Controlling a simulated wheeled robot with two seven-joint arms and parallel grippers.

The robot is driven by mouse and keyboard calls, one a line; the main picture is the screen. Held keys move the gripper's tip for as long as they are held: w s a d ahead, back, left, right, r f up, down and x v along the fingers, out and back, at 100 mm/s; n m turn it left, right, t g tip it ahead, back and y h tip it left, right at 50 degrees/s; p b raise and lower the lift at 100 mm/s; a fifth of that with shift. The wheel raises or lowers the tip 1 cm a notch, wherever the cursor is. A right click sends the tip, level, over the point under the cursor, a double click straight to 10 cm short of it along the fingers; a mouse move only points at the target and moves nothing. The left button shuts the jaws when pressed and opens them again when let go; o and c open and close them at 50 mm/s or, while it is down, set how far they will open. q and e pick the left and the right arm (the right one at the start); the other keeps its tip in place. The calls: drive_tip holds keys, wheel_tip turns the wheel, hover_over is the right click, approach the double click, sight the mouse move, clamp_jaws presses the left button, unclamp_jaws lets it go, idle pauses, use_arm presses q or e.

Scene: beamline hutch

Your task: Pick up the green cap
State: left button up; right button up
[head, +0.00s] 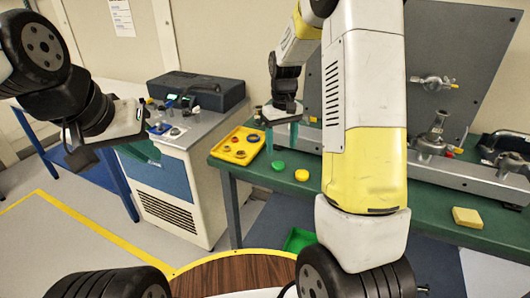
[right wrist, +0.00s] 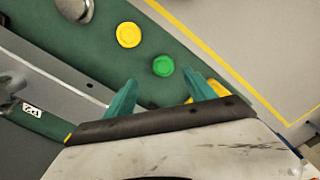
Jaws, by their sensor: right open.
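My right gripper (head: 283,136) is open and empty, pointing down above the bench behind the cap. Its two teal fingers (right wrist: 160,88) are well apart, and neither visibly touches the cap. My left gripper (head: 120,135) is far left, away from the bench; its opening is unclear.
A yellow cap (head: 301,175) lies right of the green cap. A yellow tray (head: 238,146) with several round parts stands at left. A metal fixture (head: 440,140) and a yellow block (head: 467,217) are farther right. A green bin (head: 298,239) sits below the bench's front edge.

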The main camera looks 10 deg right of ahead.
sight(278, 164)
drive_tip(key=f, duration=0.7)
drive_tip(key=shift+w+a, duration=0.1)
drive_tip(key=shift+a, duration=0.3)
clamp_jaws()
